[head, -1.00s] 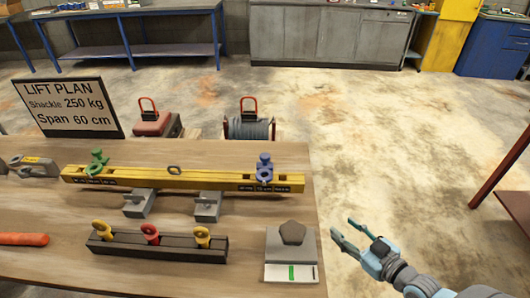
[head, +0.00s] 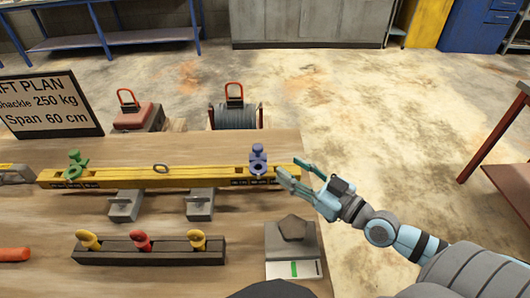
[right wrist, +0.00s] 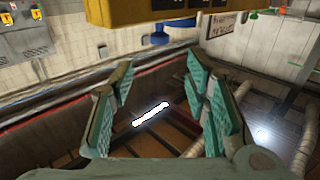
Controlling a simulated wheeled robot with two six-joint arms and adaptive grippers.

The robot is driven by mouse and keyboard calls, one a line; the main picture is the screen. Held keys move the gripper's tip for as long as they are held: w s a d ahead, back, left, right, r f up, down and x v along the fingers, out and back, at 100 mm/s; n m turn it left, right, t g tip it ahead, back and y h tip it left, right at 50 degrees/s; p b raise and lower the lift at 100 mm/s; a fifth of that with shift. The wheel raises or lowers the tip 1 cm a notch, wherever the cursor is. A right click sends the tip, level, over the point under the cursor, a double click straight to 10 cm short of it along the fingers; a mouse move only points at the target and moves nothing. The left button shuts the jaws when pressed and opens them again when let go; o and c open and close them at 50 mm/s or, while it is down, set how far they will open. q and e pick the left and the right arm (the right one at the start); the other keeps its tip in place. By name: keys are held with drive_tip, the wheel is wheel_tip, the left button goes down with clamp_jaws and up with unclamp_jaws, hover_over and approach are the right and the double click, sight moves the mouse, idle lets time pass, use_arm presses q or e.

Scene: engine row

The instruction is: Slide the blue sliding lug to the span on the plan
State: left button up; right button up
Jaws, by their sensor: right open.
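The blue sliding lug (head: 258,160) stands upright near the right end of the yellow beam (head: 130,179) in the head view. The lift plan sign (head: 50,105) at the back left reads shackle 250 kg and span 60 cm. My right gripper (head: 294,172) is open and empty at the beam's right end, just right of the lug. In the right wrist view a blue part (right wrist: 168,33), likely the lug's lower end, shows under the yellow beam (right wrist: 150,10) beyond the open fingers (right wrist: 165,100). My left gripper is out of view.
A green lug (head: 75,165) sits on the beam's left end. Grey stands (head: 124,206) support the beam. A dark rack (head: 150,252) with red and yellow eyebolts lies in front. A grey block (head: 291,236) is at the front right.

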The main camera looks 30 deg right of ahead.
sight(262, 150)
drive_tip(key=x, duration=1)
drive_tip(key=shift+f+p, duration=0.1)
drive_tip(key=shift+p, duration=0.3)
clamp_jaws()
